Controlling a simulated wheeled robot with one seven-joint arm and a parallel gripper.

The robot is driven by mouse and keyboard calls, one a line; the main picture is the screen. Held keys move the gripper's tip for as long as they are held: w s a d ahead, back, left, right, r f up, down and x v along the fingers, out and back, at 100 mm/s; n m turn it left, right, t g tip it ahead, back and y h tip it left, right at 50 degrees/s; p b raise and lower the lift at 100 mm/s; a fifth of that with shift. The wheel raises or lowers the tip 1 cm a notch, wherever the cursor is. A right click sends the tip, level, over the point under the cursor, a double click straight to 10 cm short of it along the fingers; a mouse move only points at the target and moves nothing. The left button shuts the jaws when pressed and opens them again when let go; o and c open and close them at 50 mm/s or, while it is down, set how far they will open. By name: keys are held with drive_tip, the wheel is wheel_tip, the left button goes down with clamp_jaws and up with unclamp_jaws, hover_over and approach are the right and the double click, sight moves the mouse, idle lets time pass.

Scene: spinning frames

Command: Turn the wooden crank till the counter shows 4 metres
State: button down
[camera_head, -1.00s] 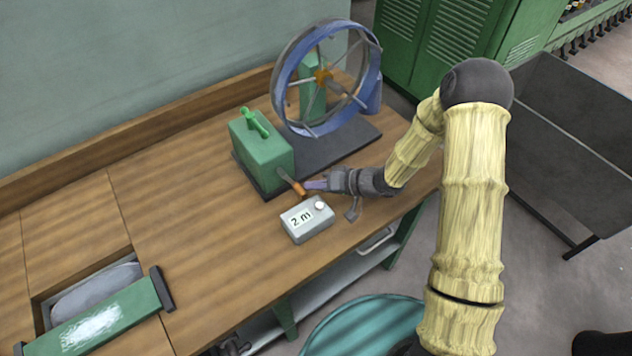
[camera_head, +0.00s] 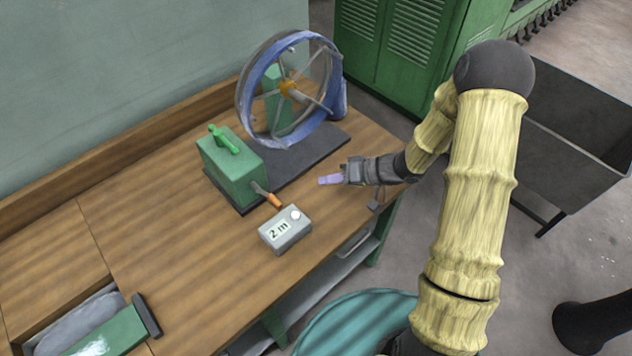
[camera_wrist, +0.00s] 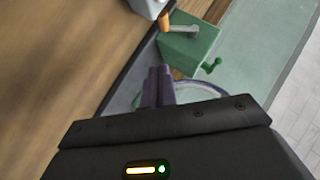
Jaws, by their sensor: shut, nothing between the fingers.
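The wooden crank handle (camera_head: 274,201) sticks out on a metal arm from the front of the green gearbox (camera_head: 236,172). It also shows in the wrist view (camera_wrist: 164,22). The grey counter box (camera_head: 285,231) stands just in front of the crank and reads "2 m". It has a white button on top. A blue-rimmed spoked wheel (camera_head: 333,101) stands on the dark base behind the gearbox. My gripper (camera_head: 326,180) is to the right of the crank handle, apart from it, with its purple fingers together and empty. The fingers also show in the wrist view (camera_wrist: 159,80).
The wooden bench (camera_head: 150,235) is clear left of the gearbox. A green-lidded recess (camera_head: 105,335) is at the front left. A teal round top (camera_head: 350,325) stands below the bench's front edge. A grey bin (camera_head: 575,140) and green lockers (camera_head: 400,50) are at right.

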drive_tip(key=shift+d+r, duration=0.15)
drive_tip(key=shift+d, duration=0.2)
drive_tip(key=w+d+r+m+t+h, duration=0.1)
drive_tip(key=d+r+m+t+h, duration=0.2)
drive_tip(key=d+r+t+h, duration=0.55)
drive_tip(key=s+d+r+m+g+h, duration=0.1)
drive_tip(key=s+d+g, duration=0.1)
drive_tip(key=s, duration=0.5)
drive_tip(key=s+d+r+m+g+h, duration=0.1)
drive_tip(key=s+d+g+h, duration=0.1)
drive_tip(key=s+g, duration=0.3)
drive_tip(key=s+d, duration=0.1)
drive_tip(key=s, duration=0.2)
drive_tip(key=shift+d+r, duration=0.15)
drive_tip(key=shift+r, duration=0.25)
